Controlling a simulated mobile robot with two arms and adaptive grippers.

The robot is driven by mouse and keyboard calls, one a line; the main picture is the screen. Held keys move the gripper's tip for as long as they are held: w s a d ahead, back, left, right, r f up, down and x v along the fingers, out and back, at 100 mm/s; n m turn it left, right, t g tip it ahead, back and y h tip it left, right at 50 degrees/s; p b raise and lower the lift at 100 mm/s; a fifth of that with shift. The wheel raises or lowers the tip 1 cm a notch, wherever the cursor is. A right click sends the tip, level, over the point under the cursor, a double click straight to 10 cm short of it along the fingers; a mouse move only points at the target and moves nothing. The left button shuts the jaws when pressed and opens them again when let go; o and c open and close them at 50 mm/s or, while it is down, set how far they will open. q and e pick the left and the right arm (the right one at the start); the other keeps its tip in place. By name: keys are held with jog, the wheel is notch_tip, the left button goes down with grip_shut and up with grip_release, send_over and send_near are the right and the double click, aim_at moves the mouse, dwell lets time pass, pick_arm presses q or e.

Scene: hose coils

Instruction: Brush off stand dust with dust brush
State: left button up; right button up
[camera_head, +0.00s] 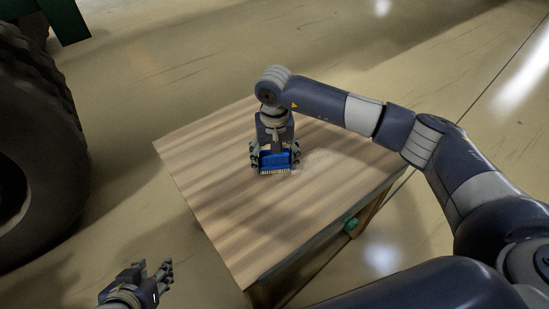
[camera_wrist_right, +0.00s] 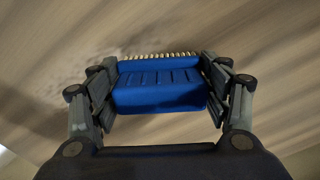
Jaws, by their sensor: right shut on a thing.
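The dust brush (camera_head: 276,160) is blue with a row of pale bristles. A pale grey dust patch (camera_head: 315,160) lies on the stand just right of the brush. My left gripper (camera_head: 166,275) is at the bottom left, off the stand, with its fingers apart and nothing between them.
A large dark tyre (camera_head: 45,150) stands on the floor at the left. A green object (camera_head: 68,20) is at the top left. A small green thing (camera_head: 351,226) shows at the stand's right side. The rest of the stand's top is clear.

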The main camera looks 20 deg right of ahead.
aim_at(291, 186)
pick_arm(q)
jog(key=shift+w+d+r, duration=0.15)
jog(key=shift+w+r, duration=0.05)
jog(key=shift+w, duration=0.15)
pick_arm(e)
jog(key=shift+f, duration=0.1)
dwell(0.6)
